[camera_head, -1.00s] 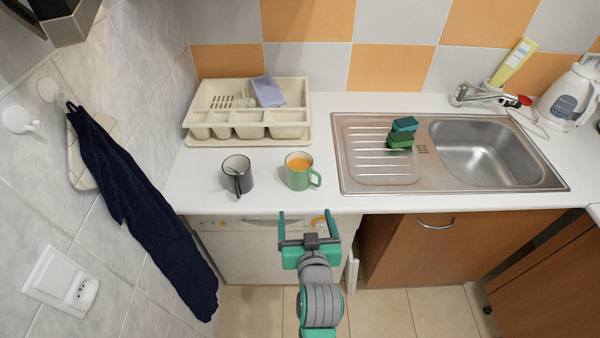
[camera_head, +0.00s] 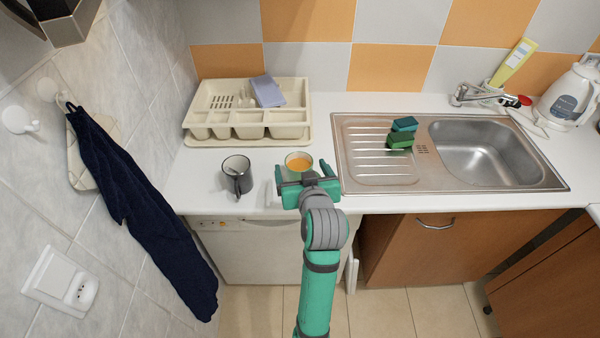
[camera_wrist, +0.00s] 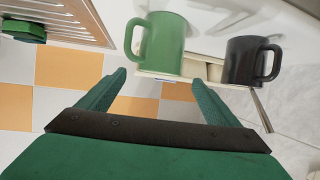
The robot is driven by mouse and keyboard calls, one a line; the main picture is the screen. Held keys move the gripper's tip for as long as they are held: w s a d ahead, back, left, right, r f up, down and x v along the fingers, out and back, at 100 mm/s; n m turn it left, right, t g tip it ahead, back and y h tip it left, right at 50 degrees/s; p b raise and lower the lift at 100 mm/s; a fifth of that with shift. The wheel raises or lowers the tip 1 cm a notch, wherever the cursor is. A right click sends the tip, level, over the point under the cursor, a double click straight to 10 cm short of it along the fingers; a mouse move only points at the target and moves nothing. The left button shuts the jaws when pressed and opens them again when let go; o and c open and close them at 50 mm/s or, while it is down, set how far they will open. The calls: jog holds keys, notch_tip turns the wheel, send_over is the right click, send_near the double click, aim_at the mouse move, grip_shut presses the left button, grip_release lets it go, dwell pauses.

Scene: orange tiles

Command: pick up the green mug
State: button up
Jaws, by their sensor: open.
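The green mug (camera_head: 298,161) stands on the white counter with orange contents, and my gripper hides most of its body in the head view. My gripper (camera_head: 304,172) is open at the counter's front edge, in front of the mug. In the wrist view the two fingertips (camera_wrist: 157,78) are apart, with the mug just beyond them and roughly between them. I cannot tell if they touch it.
A dark grey mug (camera_head: 237,176) stands close on the left and also shows in the wrist view (camera_wrist: 250,60). A beige cutlery tray (camera_head: 250,118) lies behind. The steel sink (camera_head: 450,180) with green sponges (camera_head: 401,135) is on the right. A dark towel (camera_head: 135,200) hangs at left.

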aim_at(297, 157)
jog(key=shift+f+x, duration=0.2)
jog(key=shift+x, duration=2.55)
jog(key=shift+d, duration=0.15)
jog(key=shift+r, duration=0.1)
jog(key=c, duration=1.6)
